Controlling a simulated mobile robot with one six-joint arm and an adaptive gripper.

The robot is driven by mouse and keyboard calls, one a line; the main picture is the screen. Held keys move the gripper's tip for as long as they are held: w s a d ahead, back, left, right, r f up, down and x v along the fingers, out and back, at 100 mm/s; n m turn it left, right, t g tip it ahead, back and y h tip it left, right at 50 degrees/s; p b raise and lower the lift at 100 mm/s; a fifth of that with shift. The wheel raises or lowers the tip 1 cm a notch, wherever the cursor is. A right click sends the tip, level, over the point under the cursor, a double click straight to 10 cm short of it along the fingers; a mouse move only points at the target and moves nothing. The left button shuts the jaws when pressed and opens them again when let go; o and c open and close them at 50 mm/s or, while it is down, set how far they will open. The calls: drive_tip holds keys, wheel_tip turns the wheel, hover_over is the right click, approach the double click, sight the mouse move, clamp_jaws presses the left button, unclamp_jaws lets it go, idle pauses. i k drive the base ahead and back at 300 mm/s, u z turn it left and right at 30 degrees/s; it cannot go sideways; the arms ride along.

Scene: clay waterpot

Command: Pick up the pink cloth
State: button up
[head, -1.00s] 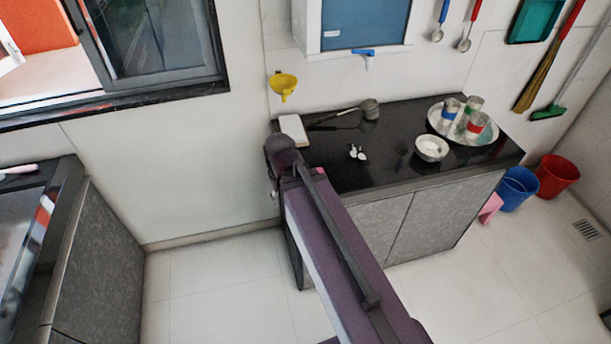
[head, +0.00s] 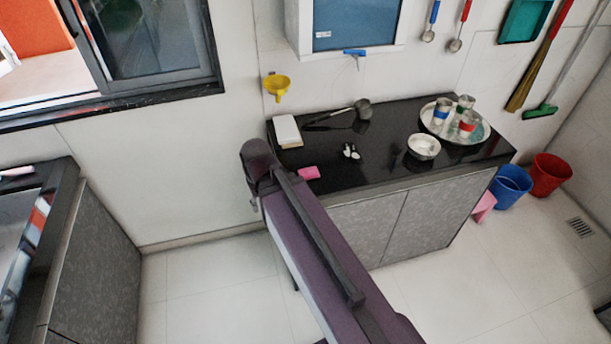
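A small pink cloth (head: 308,172) lies on the black countertop (head: 375,172), near its front left edge. My purple-grey arm rises from the bottom of the head view, and its dark far joint is left of the cloth, apart from it in the picture. A small piece shows below that joint, possibly part of my gripper (head: 253,203). The fingers cannot be made out, so whether they are open or hold anything is hidden.
On the counter are a white block (head: 287,131), a ladle (head: 362,108), small white items (head: 350,152), a white bowl (head: 424,147) and a tray (head: 481,135) with cups. Blue (head: 511,187) and red (head: 552,176) buckets stand right. Floor left of the counter is clear.

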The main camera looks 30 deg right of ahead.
sight(311, 173)
drive_tip(key=u, duration=0.1)
drive_tip(key=k, duration=1.05)
drive_tip(key=z, duration=0.4)
drive_tip(key=i, duration=1)
drive_tip(key=z, duration=0.05)
